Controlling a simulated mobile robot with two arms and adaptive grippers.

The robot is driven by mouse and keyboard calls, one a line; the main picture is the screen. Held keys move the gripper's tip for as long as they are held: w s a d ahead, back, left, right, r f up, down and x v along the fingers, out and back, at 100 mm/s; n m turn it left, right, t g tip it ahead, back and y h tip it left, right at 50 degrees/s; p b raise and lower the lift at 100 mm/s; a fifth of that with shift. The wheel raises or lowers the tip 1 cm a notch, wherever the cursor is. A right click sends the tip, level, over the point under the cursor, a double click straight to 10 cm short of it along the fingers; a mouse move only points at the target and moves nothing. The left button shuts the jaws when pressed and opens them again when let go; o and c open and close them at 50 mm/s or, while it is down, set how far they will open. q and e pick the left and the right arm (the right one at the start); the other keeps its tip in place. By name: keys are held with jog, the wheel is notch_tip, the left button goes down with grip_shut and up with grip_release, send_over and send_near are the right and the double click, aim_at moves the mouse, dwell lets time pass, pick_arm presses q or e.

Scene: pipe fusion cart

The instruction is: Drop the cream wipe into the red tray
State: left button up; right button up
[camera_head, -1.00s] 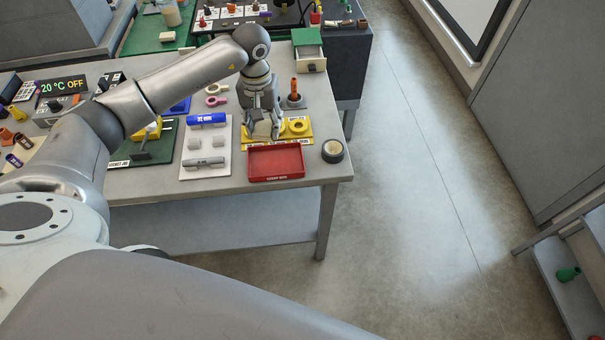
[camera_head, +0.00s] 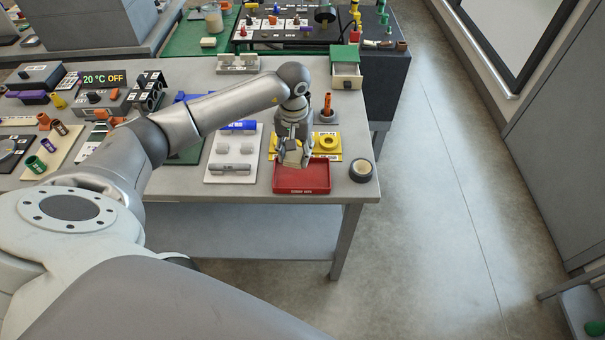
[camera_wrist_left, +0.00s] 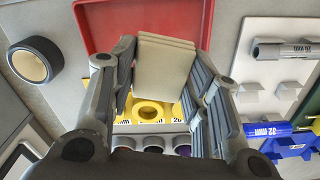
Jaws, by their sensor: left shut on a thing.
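The cream wipe (camera_wrist_left: 165,72), a folded stack of pale sheets, is between the fingers of my left gripper in the left wrist view. My left gripper (camera_head: 292,163) is shut on it. In the head view the wipe (camera_head: 292,156) shows at the fingertips, over the back left part of the red tray (camera_head: 315,180). The tray is shallow and rectangular, at the table's front edge. In the wrist view the tray (camera_wrist_left: 93,22) lies behind the wipe and is partly hidden by it and the fingers. I cannot tell the exact height of the wipe above the tray. My right gripper is not in view.
A black tape roll (camera_head: 362,170) stands right of the tray. A white board (camera_head: 229,177) with grey and blue pipe pieces lies to the left. A yellow holder (camera_head: 328,143) with rings is just behind the tray, and an orange-handled tool (camera_head: 327,104) stands behind that.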

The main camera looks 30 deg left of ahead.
pick_arm(q)
jog(key=o, duration=1.1)
jog(key=shift+c, duration=0.2)
notch_tip(320, 180, up, 12)
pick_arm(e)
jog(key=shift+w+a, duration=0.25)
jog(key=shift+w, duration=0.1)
